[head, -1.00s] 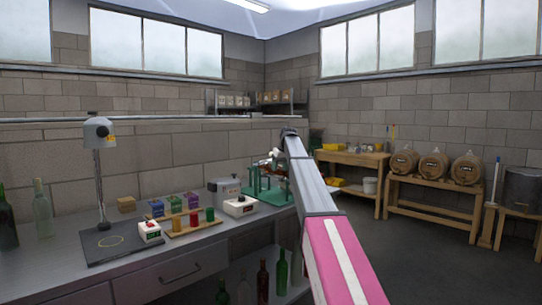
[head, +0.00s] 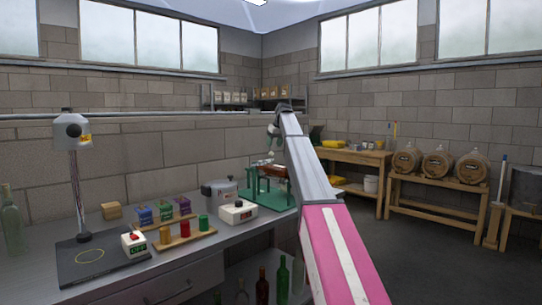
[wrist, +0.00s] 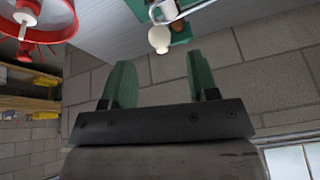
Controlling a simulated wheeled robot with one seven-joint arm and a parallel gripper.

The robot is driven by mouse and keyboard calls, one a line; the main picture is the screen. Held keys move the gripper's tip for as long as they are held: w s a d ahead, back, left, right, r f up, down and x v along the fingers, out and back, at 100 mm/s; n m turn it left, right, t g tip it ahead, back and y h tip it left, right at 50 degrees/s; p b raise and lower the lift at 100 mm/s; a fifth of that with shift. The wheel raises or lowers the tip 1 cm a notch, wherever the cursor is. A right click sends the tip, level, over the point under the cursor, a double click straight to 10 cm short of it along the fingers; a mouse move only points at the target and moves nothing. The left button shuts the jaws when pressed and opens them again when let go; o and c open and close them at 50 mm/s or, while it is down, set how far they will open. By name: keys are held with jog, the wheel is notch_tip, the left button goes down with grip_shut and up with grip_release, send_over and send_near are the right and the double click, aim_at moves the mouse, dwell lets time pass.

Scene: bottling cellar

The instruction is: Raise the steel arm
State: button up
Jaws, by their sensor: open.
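A bench device on a green stand (head: 262,201) with red-brown parts is at the far end of the steel bench, partly hidden by my arm. In the wrist view, a curved bright metal piece (wrist: 168,11), probably the steel arm, shows at the top beside a green part, with a pale round knob (wrist: 159,40) below it. My gripper (wrist: 160,70) has its two green fingers apart, with nothing between them. The knob lies beyond the fingertips, and I see no contact.
A lamp-like stand (head: 74,180) is at left. Barrels (head: 438,164) and a wooden table (head: 352,155) stand at right. The floor at right is clear.

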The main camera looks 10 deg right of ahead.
aim_at(271, 155)
jog(key=x, duration=0.6)
jog(key=shift+w+a+f, duration=0.1)
jog(key=shift+f, duration=0.3)
jog(key=shift+r, duration=0.1)
grip_shut()
